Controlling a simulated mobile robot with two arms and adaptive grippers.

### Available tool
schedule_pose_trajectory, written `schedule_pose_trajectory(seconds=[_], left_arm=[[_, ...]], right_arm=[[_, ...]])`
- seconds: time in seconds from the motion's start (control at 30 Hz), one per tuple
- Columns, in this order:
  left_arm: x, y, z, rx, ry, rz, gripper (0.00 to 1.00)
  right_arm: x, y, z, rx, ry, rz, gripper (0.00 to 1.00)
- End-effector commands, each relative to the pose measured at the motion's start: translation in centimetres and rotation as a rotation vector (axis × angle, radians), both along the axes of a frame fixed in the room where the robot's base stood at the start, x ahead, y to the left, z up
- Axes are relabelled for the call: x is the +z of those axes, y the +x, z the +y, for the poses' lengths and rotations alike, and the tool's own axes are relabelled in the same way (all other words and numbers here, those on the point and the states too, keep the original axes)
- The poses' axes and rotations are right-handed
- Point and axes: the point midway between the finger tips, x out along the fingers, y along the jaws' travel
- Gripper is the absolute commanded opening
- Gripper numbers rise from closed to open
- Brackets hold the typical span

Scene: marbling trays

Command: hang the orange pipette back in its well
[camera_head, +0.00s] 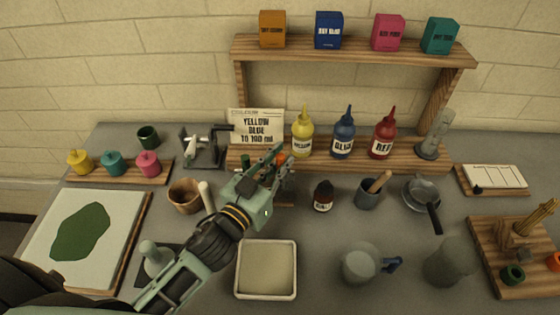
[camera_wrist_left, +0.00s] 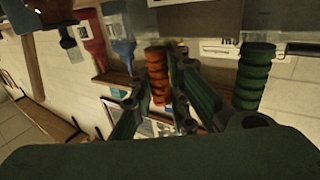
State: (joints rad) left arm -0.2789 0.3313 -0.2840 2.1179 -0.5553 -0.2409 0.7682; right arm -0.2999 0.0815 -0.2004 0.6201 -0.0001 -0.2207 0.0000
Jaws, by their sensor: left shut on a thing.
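The orange pipette (camera_wrist_left: 157,70) shows its ribbed orange bulb between my left gripper's fingers in the left wrist view. A little orange of it (camera_head: 282,159) shows by the fingertips in the head view. My left gripper (camera_head: 271,163) is shut on it, in front of the bottle shelf; the fingers also show in the left wrist view (camera_wrist_left: 160,92). A green ribbed pipette (camera_wrist_left: 253,76) stands beside the fingers. The wells and the orange pipette's lower end are hidden by my gripper, so I cannot tell whether the tip is in a well. My right gripper is out of view.
Yellow (camera_head: 302,136), blue (camera_head: 343,136) and red (camera_head: 383,136) bottles stand just behind on the wooden shelf. A small dark bottle (camera_head: 323,197) is right of my gripper. A wooden cup (camera_head: 184,196) is left, and a cream tray (camera_head: 266,295) is in front.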

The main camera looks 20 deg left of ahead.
Motion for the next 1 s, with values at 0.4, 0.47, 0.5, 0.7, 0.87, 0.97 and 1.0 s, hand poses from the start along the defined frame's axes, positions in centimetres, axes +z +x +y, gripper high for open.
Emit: schedule_pose_trajectory(seconds=[0.4, 0.47, 0.5, 0.7, 0.87, 0.97, 1.0], left_arm=[[0.0, 0.0, 0.0, 0.0, 0.0, 0.0, 0.36], [0.0, 0.0, 0.0, 0.0, 0.0, 0.0, 0.36], [0.0, 0.0, 0.0, 0.0, 0.0, 0.0, 0.36], [-0.1, -0.7, 0.1, 0.0, -0.001, 0.002, 0.36], [-0.1, -2.9, 0.7, 0.001, -0.001, 0.004, 0.36], [-0.2, -4.9, 1.2, 0.001, -0.002, 0.007, 0.36], [-0.2, -5.6, 1.4, 0.001, -0.001, 0.007, 0.36]], right_arm=[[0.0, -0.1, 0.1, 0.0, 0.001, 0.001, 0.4], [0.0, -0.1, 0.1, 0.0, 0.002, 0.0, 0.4], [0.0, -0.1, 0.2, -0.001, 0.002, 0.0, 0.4], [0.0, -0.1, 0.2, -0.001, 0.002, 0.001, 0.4], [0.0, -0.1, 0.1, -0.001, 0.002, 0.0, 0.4], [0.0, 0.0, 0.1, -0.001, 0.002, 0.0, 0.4], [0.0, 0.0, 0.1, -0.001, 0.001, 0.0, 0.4]])
